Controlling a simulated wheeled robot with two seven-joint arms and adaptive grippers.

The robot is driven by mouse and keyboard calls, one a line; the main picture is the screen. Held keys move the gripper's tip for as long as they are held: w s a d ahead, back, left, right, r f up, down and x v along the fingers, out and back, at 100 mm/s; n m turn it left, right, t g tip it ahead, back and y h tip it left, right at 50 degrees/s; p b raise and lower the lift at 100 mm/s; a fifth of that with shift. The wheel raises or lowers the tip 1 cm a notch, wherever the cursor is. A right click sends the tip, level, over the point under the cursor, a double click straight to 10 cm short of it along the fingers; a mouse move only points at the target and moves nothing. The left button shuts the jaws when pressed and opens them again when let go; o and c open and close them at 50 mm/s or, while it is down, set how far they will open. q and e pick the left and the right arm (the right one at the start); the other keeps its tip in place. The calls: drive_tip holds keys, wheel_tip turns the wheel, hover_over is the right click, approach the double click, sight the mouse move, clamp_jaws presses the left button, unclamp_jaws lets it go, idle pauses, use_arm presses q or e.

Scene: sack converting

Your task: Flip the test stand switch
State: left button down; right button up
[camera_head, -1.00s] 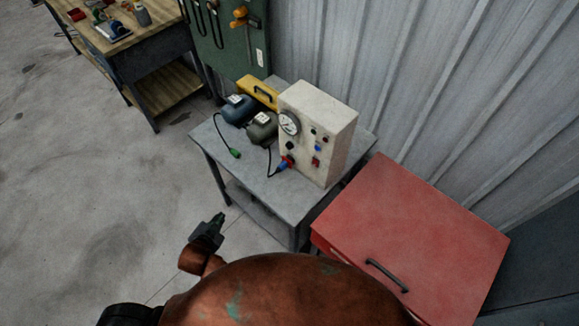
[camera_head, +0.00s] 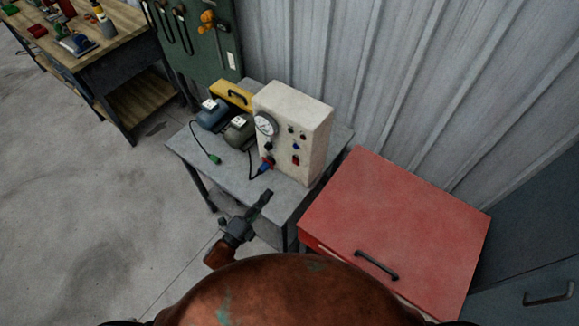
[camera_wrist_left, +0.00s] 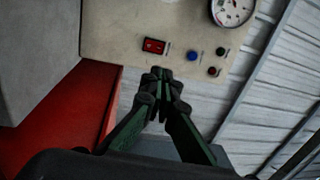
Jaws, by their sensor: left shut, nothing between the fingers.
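The test stand (camera_head: 300,118) is a cream box with a round gauge on the grey table. Its red switch (camera_head: 296,160) sits low on the front panel, and it also shows in the left wrist view (camera_wrist_left: 154,46). My left gripper (camera_head: 267,194) is over the table's front edge, in front of the panel and apart from it. In the left wrist view its fingertips (camera_wrist_left: 161,74) are together and empty, and appear just below the switch in the picture. My right gripper is not in view.
The grey table (camera_head: 203,155) also holds a blue motor (camera_head: 212,115), a dark grey motor (camera_head: 239,131) and a yellow case (camera_head: 232,95). Cables lie in front of them. A red cabinet (camera_head: 400,220) stands close on the right. A corrugated wall is behind.

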use_arm(q)
drive_tip(key=shift+w, duration=0.1)
drive_tip(key=p, duration=0.2)
approach(294, 160)
drive_tip(key=x, duration=0.6)
drive_tip(key=shift+d+r, duration=0.1)
drive_tip(key=shift+d, duration=0.05)
drive_tip(key=shift+w+d, duration=0.2)
drive_tip(key=shift+w, duration=0.05)
